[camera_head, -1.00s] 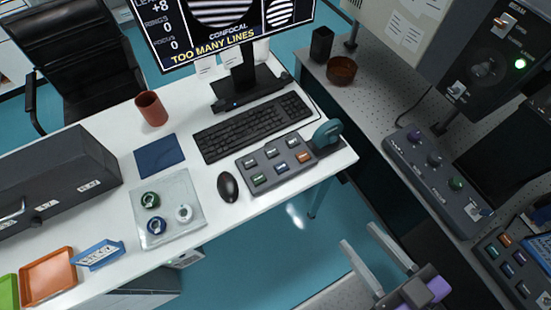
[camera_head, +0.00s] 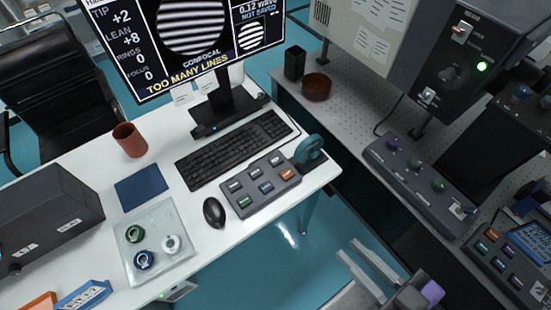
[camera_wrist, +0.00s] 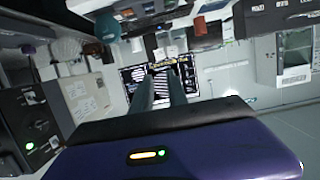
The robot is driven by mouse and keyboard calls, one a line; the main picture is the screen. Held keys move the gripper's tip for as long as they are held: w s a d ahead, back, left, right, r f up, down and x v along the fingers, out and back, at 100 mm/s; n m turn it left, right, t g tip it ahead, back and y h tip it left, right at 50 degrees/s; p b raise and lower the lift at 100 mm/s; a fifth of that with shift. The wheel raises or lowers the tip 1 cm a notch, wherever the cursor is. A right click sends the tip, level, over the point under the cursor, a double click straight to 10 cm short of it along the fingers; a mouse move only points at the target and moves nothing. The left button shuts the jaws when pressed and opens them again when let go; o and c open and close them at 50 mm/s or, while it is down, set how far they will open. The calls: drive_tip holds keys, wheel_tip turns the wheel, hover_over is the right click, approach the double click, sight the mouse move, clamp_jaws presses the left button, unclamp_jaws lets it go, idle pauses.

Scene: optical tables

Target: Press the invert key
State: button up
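A grey keypad (camera_head: 260,187) with several coloured keys lies on the white desk, right of the mouse. A second grey keypad (camera_head: 508,263) with several coloured keys sits on the perforated table at the right edge. The key labels are too small to read, so I cannot tell which is the invert key. My gripper (camera_head: 346,247) is at the lower right of the head view, over the floor gap between desk and table. Its two fingers are apart and empty, also in the wrist view (camera_wrist: 160,75). It appears clear of both keypads.
The monitor (camera_head: 185,35) reads "TOO MANY LINES". A keyboard (camera_head: 235,150), mouse (camera_head: 214,212), teal roll-like item (camera_head: 308,149), red cup (camera_head: 130,140) and glass tray (camera_head: 155,240) share the desk. A knob box (camera_head: 420,180) stands on the perforated table.

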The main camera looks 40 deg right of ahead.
clamp_jaws()
idle(0.5)
idle(0.9)
